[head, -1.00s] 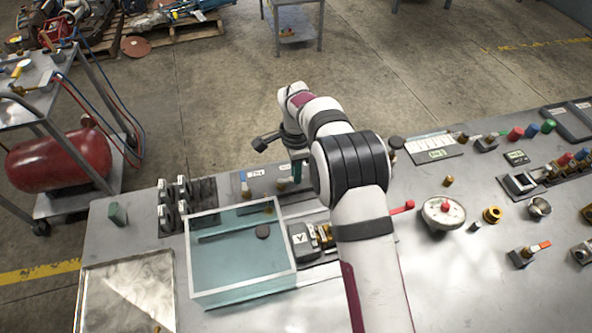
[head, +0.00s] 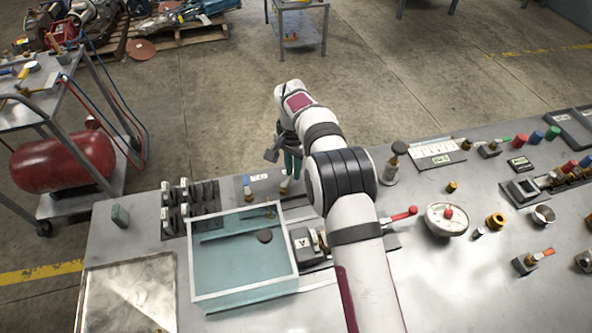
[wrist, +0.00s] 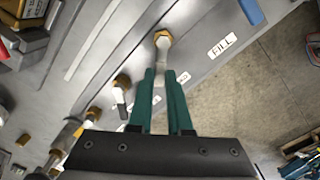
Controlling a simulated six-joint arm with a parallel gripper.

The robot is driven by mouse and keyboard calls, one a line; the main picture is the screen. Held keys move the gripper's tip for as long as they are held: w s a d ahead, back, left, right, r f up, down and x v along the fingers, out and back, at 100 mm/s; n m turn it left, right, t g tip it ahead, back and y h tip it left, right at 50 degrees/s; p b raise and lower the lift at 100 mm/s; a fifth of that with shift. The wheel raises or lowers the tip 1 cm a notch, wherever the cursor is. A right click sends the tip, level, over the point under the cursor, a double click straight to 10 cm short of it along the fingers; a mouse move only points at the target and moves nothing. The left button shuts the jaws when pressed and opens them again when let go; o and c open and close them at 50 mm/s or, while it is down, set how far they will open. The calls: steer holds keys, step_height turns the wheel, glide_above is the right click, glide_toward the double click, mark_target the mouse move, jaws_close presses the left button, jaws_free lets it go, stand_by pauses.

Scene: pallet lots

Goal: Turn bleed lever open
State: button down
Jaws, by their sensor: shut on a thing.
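My gripper (wrist: 160,72) has green fingers, shut on a pale lever (wrist: 161,57) with a brass nut at its far end. The lever is on the grey panel, and a label beside it is partly hidden by a finger. I cannot read that label in full. In the head view my gripper (head: 291,168) points down at the panel behind the glass tank, and the pale lever (head: 284,187) shows just below the fingertips.
A blue lever (wrist: 251,12) sits near a FILL label (wrist: 221,46). Brass fittings (wrist: 122,82) stand left of the fingers. The glass tank (head: 245,292) is in front of the panel.

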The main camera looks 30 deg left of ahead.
steer(key=n, duration=0.2)
steer(key=a+n, duration=0.2)
steer(key=n, duration=0.1)
steer(key=shift+s+n, duration=0.15)
steer(key=shift+n, duration=0.15)
steer(key=shift+s+a+n, duration=0.2)
steer(key=shift+a+n, duration=0.15)
steer(key=shift+n, duration=0.75)
steer(key=shift+s+a+n, duration=0.2)
steer(key=shift+a+n, duration=0.1)
steer(key=shift+n, duration=0.8)
steer(key=c, duration=0.8)
jaws_free()
steer(key=shift+c, duration=0.2)
step_height(320, 180, up, 12)
